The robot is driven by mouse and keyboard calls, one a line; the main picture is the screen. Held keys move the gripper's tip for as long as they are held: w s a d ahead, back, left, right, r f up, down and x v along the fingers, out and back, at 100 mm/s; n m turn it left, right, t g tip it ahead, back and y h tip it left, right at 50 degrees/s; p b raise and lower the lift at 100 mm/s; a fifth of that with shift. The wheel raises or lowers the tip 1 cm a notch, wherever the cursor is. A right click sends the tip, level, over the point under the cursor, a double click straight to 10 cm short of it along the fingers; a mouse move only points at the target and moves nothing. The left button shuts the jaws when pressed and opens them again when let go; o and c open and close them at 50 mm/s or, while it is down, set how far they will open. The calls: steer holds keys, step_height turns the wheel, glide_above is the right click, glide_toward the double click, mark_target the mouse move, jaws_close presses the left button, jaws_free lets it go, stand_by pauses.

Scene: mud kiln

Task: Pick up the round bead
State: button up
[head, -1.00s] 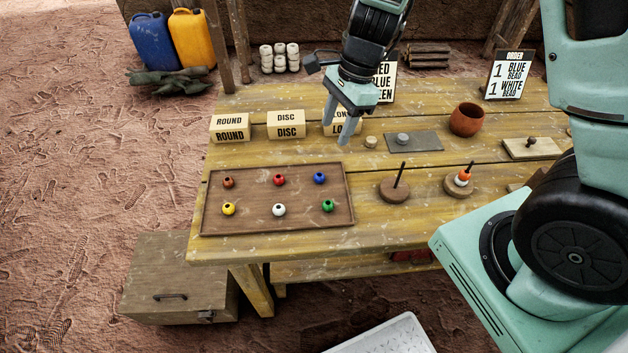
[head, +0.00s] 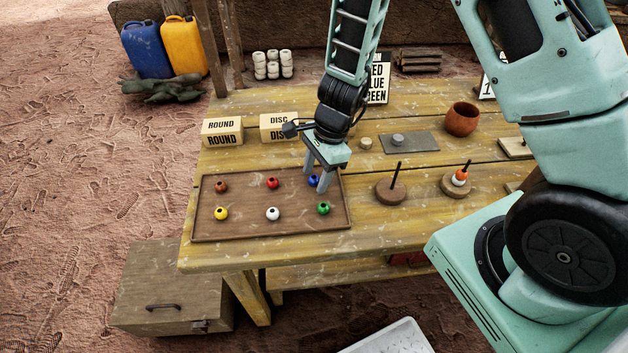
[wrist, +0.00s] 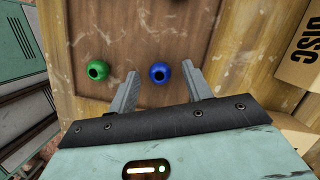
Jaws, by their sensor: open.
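Several round beads with holes sit spaced apart on a brown tray (head: 247,200): brown (head: 221,187), red (head: 272,183), blue (head: 313,181), yellow (head: 221,214), white (head: 272,214) and green (head: 323,208). My gripper (head: 316,181) is open and points down over the tray's right part, at the blue bead. In the wrist view, the blue bead (wrist: 160,72) shows between the two fingers, nearer the right one. The green bead (wrist: 98,70) lies outside the left finger. No bead is held. I cannot tell the exact height of the fingertips above the tray.
Labelled blocks, ROUND (head: 222,132) and DISC (head: 279,127), stand behind the tray. Right of it are an empty peg stand (head: 391,193), a peg stand with orange and white beads (head: 456,189), a grey mat (head: 420,140) and a clay bowl (head: 462,119).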

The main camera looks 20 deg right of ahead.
steer(key=c, duration=1)
steer(key=shift+c, duration=0.2)
